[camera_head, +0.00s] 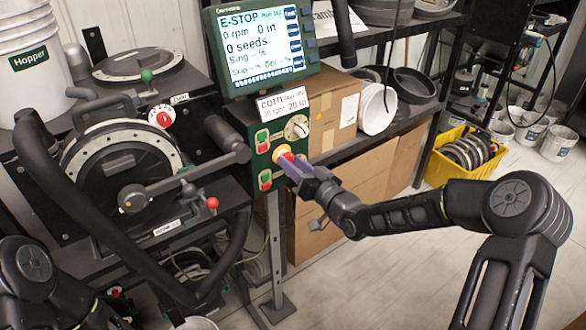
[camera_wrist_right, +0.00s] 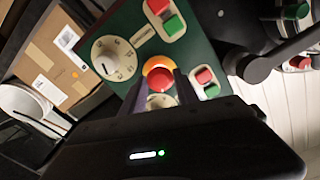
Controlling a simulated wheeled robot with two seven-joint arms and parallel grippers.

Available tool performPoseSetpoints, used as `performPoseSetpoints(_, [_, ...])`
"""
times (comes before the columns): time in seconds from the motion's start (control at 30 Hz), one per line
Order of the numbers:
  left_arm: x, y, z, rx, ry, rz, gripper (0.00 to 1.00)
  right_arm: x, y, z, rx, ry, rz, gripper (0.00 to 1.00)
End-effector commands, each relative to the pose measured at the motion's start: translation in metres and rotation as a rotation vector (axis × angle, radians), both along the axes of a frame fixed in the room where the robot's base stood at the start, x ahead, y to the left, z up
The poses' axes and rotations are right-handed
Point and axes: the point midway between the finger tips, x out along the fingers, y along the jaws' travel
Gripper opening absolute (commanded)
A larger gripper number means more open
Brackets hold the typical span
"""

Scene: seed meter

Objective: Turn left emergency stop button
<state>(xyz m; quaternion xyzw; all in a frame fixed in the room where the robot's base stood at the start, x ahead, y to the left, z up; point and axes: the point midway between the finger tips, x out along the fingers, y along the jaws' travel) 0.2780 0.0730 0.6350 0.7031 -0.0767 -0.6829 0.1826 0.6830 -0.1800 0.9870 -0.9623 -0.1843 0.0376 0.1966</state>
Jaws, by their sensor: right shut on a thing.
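The red emergency stop button (camera_head: 284,152) with a yellow-orange ring sits on the green control panel (camera_head: 275,178) below the screen. My right gripper (camera_head: 291,162) reaches it from the lower right, its purple fingers at the button. In the right wrist view the red button (camera_wrist_right: 161,78) shows between the two fingers of the gripper (camera_wrist_right: 160,88), which is shut on it. The fingers hide part of the button's sides. The screen (camera_head: 262,45) reads "E-STOP", 0 rpm and 0 seeds. My left arm shows only in the lower left corner; its gripper is out of view.
A dial (camera_head: 296,127) and red-green switch pairs (camera_head: 262,141) sit close around the button. The seed meter machine (camera_head: 118,165) stands left, with a black lever beside the panel. Cardboard boxes (camera_head: 345,205) are behind my right gripper. A yellow crate (camera_head: 463,155) stands right.

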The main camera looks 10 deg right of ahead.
Motion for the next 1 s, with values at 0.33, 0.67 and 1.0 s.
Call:
performPoseSetpoints(0.33, [0.0005, -0.0001, -0.0084, -0.001, -0.001, -0.001, 0.27, 0.0004, 0.0000, 0.0004, 0.133, 0.052, 0.000, 0.00])
performPoseSetpoints(0.67, [0.0006, -0.0001, -0.0084, -0.001, -0.002, 0.000, 0.27, 0.0008, -0.0001, 0.0018, 0.147, 0.055, 0.000, 0.00])
performPoseSetpoints(1.0, [0.0006, 0.0000, -0.0084, -0.001, -0.002, 0.000, 0.27, 0.0004, 0.0000, 0.0010, 0.144, 0.056, 0.000, 0.57])
